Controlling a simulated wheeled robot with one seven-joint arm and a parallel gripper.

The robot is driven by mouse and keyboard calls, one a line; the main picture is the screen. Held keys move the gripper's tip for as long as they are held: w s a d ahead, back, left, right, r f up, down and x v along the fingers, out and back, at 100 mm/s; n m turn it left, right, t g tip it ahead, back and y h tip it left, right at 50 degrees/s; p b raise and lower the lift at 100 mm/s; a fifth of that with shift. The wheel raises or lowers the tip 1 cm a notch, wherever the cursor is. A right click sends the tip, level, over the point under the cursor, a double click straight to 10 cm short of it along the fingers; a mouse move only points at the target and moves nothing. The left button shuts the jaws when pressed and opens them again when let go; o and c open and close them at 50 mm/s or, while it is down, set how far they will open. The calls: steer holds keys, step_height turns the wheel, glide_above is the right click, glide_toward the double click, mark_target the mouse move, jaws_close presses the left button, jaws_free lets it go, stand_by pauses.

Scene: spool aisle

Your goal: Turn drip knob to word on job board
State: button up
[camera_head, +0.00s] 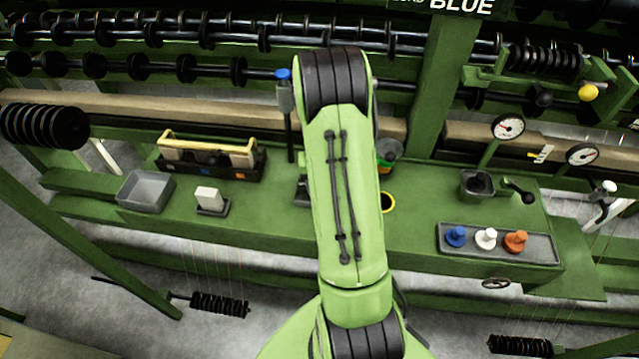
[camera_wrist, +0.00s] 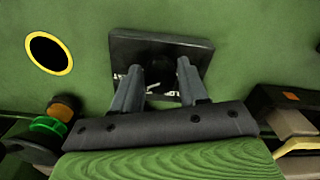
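The job board (camera_head: 462,6) hangs at the top of the head view, cut by the frame edge, and shows the word BLUE in white. In the wrist view a dark square plate (camera_wrist: 205,52) with white markings lies on the green bench top. A dark rounded shape on it, apparently the drip knob (camera_wrist: 183,68), is partly hidden by the right finger. My gripper (camera_wrist: 160,88) is over this plate with its fingers apart. I cannot tell whether they touch the knob. In the head view my arm hides the gripper and most of the plate (camera_head: 302,192).
A tray (camera_head: 497,256) with blue, white and orange spools stands right on the bench. A yellow-rimmed hole (camera_wrist: 70,52) is near the plate. A grey bin (camera_head: 145,191), a white block (camera_head: 209,197) and a yellow-handled box (camera_head: 211,163) are left. Gauges (camera_head: 508,127) stand at the right.

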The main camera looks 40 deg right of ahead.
steer(key=o, duration=0.3)
step_height(320, 180, up, 16)
steer(key=p, duration=0.4)
steer(key=shift+f, duration=0.1)
steer(key=s+a+r+n+t, duration=0.2)
steer(key=s+a+r, duration=0.1)
steer(key=a+r, duration=0.4)
steer(key=s+a+r+n+t, duration=0.1)
steer(key=s+a+r+n, duration=0.15)
steer(key=a+r, duration=0.45)
steer(key=s+a+f+n+t+p, duration=0.1)
steer(key=s+a+n+t, duration=0.1)
steer(key=s+a, duration=0.6)
steer(key=shift+s+a+t, duration=0.3)
steer(key=shift+s+a, duration=0.1)
steer(key=shift+s, duration=0.55)
